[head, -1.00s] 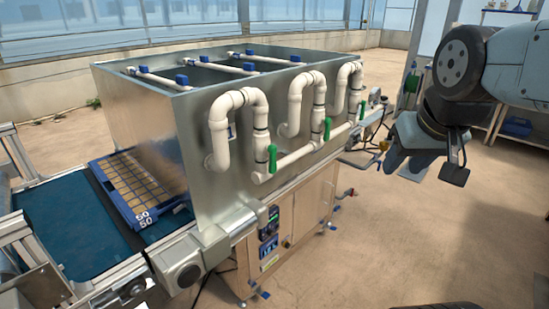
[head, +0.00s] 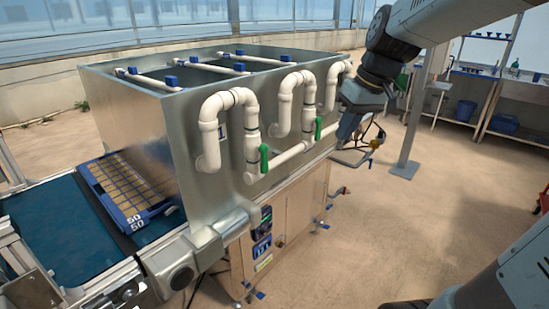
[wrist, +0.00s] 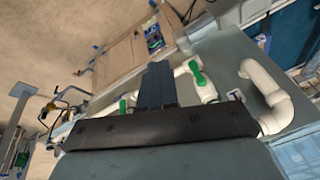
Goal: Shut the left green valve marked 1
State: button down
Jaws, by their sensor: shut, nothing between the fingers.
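The left green valve (head: 264,158) is on the leftmost white pipe on the front of the metal seeder box. Its handle stands upright, along the pipe; its mark 1 is not readable. It also appears as a green handle in the wrist view (wrist: 197,72), right of my fingers. A second green valve (head: 318,128) is further right along the same pipe run, and also in the wrist view (wrist: 122,107). The third valve is hidden behind my arm in the head view. My gripper (head: 345,130) is shut and empty, right of the second valve, apart from the left valve.
The metal box (head: 130,110) has looping white pipes (head: 207,125) that stick out around the valves. A blue seed tray (head: 130,190) lies on the conveyor (head: 60,225) at left. A control panel (head: 262,245) is below. Open floor (head: 400,240) lies to the right.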

aim_at(264, 159)
jog(key=w+a+f+n+g+y, duration=0.25)
jog(key=w+f, duration=0.25)
jog(key=w, duration=0.5)
jog(key=w+a+f+n+g+y, duration=0.1)
jog(key=w+a+f+n+y, duration=0.2)
jog(key=w, duration=0.6)
jog(key=s+a+f+h, duration=0.1)
jog(key=s+a+f, duration=0.2)
jog(key=a+f, duration=0.6)
jog(key=shift+s, duration=0.3)
jog(key=shift+a, duration=0.1)
